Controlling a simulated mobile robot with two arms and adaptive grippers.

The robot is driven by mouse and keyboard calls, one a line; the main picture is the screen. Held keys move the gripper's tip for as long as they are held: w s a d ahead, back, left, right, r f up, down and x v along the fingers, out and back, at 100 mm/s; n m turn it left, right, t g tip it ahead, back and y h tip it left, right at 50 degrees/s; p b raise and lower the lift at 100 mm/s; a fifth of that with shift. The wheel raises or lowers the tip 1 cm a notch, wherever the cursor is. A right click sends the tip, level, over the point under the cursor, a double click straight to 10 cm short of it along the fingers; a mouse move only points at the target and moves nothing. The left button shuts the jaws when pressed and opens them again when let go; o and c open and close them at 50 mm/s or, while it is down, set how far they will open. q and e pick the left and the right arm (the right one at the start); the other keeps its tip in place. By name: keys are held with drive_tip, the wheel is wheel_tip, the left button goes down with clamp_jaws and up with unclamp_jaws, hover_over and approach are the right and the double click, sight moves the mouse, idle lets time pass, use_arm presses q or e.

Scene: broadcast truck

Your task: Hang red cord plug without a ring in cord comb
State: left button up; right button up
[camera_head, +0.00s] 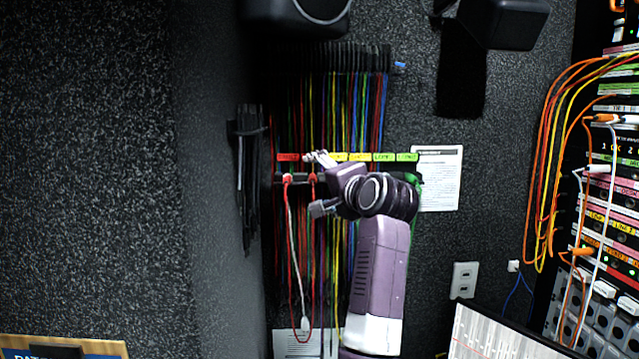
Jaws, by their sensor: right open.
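The black cord comb (345,58) is high on the wall, with many coloured cords hanging from it. A lower dark bar under the coloured labels carries a red plug (287,178) at its left end. Another small red piece (312,177), seemingly a plug, is just right of it. A red cord (289,260) hangs from there in a long loop. I cannot tell which plug has a ring. My right gripper (313,182) is open, its fingers above and below the second red piece; contact is unclear. My right wrist hides part of the bar and cords. My left gripper is out of view.
Coloured labels (385,157) run above the bar. A white cord (297,240) hangs beside the red loop. A printed sheet (437,178) is on the wall to the right. A rack (600,215) with orange and yellow cables stands at far right.

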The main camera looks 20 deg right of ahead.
drive_tip(key=shift+s, duration=0.25)
idle(0.4)
drive_tip(key=shift+s+a+b, duration=0.15)
drive_tip(key=shift+s+a, duration=0.05)
drive_tip(key=shift+s, duration=0.35)
drive_tip(key=shift+s+a+b, duration=0.15)
drive_tip(key=shift+s, duration=0.35)
drive_tip(key=shift+s+a, duration=0.1)
drive_tip(key=shift+s, duration=0.1)
drive_tip(key=s, duration=0.2)
drive_tip(key=s+a, duration=0.1)
drive_tip(key=s, duration=0.1)
drive_tip(key=shift+s+a, duration=0.15)
drive_tip(key=shift+s, duration=0.25)
